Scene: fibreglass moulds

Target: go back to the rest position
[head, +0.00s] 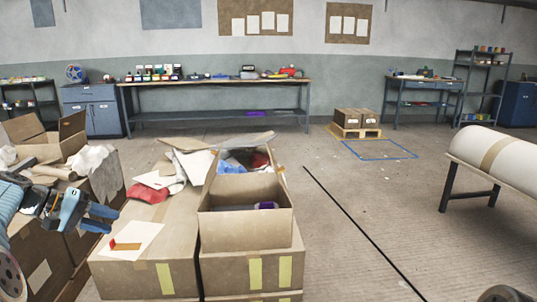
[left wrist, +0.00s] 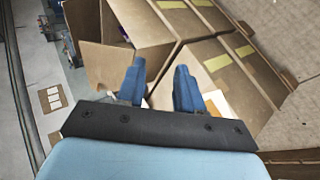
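My left gripper (head: 108,219) is at the left of the head view, above the cardboard boxes. Its two blue fingers are apart, with nothing between them. In the left wrist view, the fingers (left wrist: 159,85) also stand apart and empty, with cardboard boxes beyond them. My right gripper is not in view; only a round grey part, probably of my right arm, shows at the bottom right corner of the head view.
An open cardboard box (head: 245,226) holding a purple item stands right of my left gripper. A white sheet (head: 133,240) with a small red and yellow piece lies on a closed box. A large white roll (head: 500,160) rests on a stand at right. The middle floor is clear.

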